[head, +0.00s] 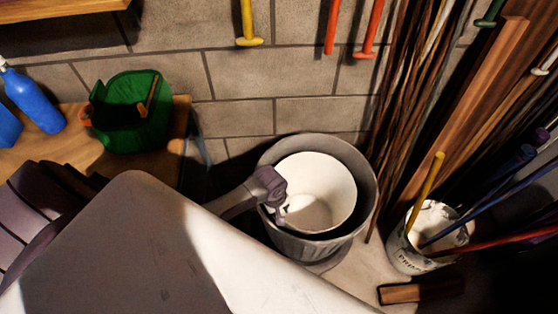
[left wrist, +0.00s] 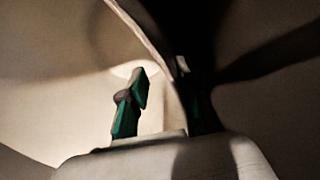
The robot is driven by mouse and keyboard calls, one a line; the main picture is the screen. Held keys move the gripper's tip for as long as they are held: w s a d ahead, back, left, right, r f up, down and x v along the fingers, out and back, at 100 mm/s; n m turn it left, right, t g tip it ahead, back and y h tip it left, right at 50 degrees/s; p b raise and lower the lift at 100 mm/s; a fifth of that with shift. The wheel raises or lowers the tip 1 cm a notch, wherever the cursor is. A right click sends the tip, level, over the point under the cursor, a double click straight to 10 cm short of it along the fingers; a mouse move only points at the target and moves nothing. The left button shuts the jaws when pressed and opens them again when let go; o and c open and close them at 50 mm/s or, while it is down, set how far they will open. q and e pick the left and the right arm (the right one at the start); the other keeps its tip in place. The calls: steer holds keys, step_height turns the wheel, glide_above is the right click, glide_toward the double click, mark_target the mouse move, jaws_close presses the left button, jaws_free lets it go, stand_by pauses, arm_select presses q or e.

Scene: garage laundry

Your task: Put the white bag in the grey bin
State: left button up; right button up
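The grey bin (head: 364,165) stands on the floor against the block wall. The white bag (head: 325,180) looks like a smooth, open-topped round liner and sits inside the bin, its rim tilted in the head view. My left gripper (head: 280,207) is at the left side of the bag's rim. In the left wrist view the bag's pale wall (left wrist: 55,90) runs between the two green-padded fingers (left wrist: 160,90), one inside and one outside. A gap shows between the inner finger and the wall, so the gripper looks open. My right gripper is not in view.
A white bucket (head: 400,248) holding coloured poles stands right of the bin, with a wood block (head: 420,291) in front. Long sticks (head: 398,110) lean behind. A bench (head: 75,155) at left bears a green container (head: 135,135) and blue bottle (head: 35,100).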

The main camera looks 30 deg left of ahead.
arm_select(q)
steer(key=shift+s+f, duration=0.2)
steer(key=shift+s, duration=0.05)
steer(key=shift+w+r, duration=0.1)
steer(key=shift+r, duration=0.2)
step_height(320, 180, up, 13)
steer(key=s+p, duration=0.1)
steer(key=p, duration=0.1)
steer(key=shift+a+f, duration=0.2)
steer(key=shift+a, duration=0.2)
steer(key=shift+s, duration=0.1)
